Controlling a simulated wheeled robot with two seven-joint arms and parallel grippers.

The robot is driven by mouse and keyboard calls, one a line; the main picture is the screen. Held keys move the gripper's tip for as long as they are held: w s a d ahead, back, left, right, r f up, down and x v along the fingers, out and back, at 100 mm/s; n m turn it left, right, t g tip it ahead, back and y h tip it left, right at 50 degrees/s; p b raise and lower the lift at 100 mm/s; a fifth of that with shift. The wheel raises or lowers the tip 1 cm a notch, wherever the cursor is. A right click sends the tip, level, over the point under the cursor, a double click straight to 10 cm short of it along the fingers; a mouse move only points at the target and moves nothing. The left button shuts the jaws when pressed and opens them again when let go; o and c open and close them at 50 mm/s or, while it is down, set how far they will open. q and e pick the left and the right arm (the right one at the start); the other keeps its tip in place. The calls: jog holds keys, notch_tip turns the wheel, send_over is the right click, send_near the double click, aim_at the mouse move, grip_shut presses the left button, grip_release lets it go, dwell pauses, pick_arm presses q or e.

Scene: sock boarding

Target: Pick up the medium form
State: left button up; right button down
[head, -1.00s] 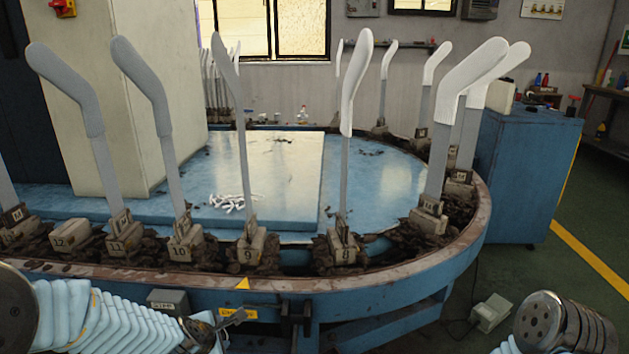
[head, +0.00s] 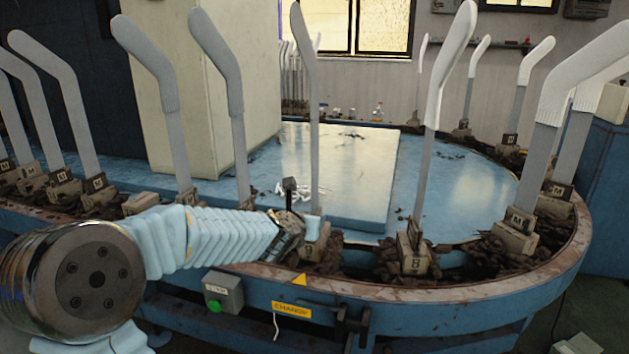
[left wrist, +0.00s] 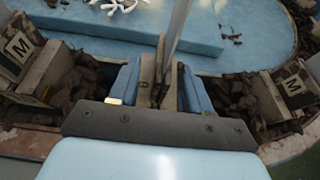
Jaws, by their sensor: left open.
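A bare grey form (head: 312,110), bent at the top, stands upright in its holder block on the rail in front of me. My left gripper (head: 302,224) is at the foot of this form, just above the holder. In the left wrist view my left gripper (left wrist: 160,75) is open, with its blue fingers on either side of the form's shaft (left wrist: 178,30). I cannot tell whether the fingers touch it. My right gripper is out of view.
An empty holder (head: 137,203) sits farther left. A control box with a green button (head: 222,292) hangs below the rail. Dark debris lies between holders.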

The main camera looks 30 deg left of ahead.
pick_arm(q)
jog(key=x, duration=0.5)
jog(key=shift+d+r+b, duration=0.1)
jog(key=shift+d+b, duration=0.05)
jog(key=shift+b, duration=0.15)
jog(key=shift+c, duration=0.3)
grip_shut()
